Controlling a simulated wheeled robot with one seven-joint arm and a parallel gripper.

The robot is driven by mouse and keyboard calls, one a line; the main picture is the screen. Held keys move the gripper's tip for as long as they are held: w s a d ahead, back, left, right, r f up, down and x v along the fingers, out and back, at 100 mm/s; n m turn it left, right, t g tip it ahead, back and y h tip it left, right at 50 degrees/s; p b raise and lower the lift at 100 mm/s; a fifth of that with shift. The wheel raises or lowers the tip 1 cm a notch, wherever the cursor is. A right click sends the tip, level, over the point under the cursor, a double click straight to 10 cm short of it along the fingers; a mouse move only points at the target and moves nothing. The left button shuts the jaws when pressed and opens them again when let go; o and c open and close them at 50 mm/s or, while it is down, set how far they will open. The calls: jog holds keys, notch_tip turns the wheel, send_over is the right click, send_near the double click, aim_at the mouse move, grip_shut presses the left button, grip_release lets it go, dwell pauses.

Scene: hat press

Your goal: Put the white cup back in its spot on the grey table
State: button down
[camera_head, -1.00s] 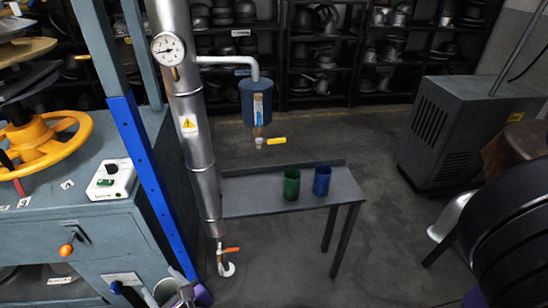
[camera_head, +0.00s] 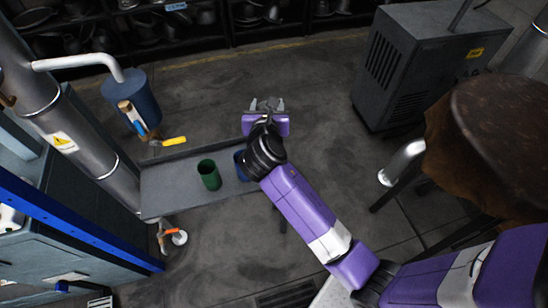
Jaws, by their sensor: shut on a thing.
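My gripper (camera_head: 266,105) is over the floor just past the far right corner of the grey table (camera_head: 160,183), seen from behind. It is shut on a small pale grey thing between its fingers, which I take to be the white cup; it is mostly hidden by the gripper. A green cup (camera_head: 209,176) stands upright on the table. A blue cup (camera_head: 240,164) stands to its right, partly covered by my wrist. The table's right end is hidden by my arm.
A blue tank with a pipe (camera_head: 132,98) and a yellow-handled valve (camera_head: 170,142) hang near the table's far left side. A dark grey cabinet (camera_head: 425,65) stands at the right. The table's left part is bare. Shelves line the back.

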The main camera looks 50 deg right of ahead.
notch_tip(320, 180, down, 18)
jog(key=d+b, duration=0.2)
jog(key=b, duration=0.1)
jog(key=shift+s+d+f+m+g+h, duration=0.25)
jog(key=shift+s+d+m+g+h, duration=0.05)
jog(key=shift+s+m+g, duration=0.1)
jog(key=c, duration=0.6)
grip_release()
jog(key=shift+f, duration=0.1)
